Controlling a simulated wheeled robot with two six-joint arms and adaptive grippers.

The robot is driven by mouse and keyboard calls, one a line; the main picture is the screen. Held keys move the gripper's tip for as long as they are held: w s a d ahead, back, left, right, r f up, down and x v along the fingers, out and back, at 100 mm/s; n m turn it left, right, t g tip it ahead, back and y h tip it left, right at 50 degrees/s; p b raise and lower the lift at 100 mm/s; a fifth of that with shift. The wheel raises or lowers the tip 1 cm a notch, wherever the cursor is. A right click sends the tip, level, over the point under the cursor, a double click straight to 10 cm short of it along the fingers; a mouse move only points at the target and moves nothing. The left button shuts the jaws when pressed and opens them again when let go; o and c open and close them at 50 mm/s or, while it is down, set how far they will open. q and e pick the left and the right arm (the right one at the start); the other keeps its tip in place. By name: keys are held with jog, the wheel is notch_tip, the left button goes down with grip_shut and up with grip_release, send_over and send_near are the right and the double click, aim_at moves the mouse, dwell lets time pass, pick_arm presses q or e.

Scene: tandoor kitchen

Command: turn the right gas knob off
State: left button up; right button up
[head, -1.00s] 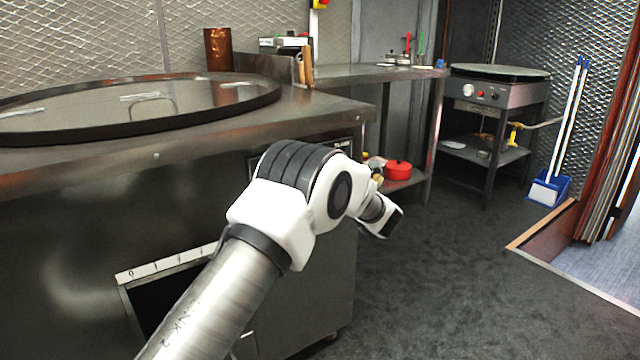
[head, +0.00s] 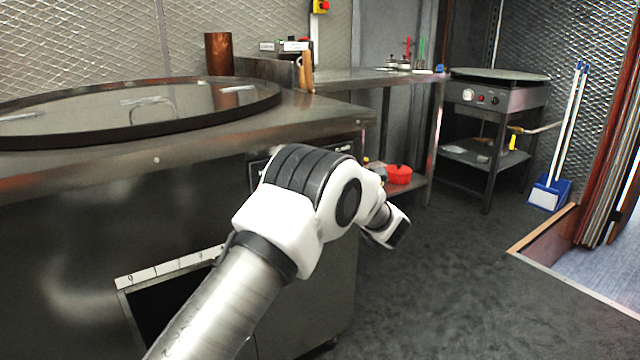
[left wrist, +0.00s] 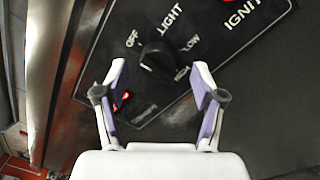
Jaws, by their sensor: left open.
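A black round gas knob (left wrist: 157,60) sits on a black control panel (left wrist: 190,28) in the left wrist view, with OFF, LIGHT, LOW and HIGH printed around it. A small white mark shows on its lower left part; which label the knob points to is not clear. My left gripper (left wrist: 159,70) is open, its two fingertips either side of the knob, with no clear contact. In the head view my left arm reaches to the front of the steel tandoor counter (head: 190,131) and hides most of the panel. My right gripper is not in view.
A small red light (left wrist: 122,100) glows on the panel below left of the knob, and an IGNIT label shows at upper right. A shelf with a red pot (head: 398,174) stands beyond the counter. Dark floor (head: 430,280) is free at right.

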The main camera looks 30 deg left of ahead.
pick_arm(q)
jog(key=v, duration=1)
jog(key=shift+s+d, duration=0.1)
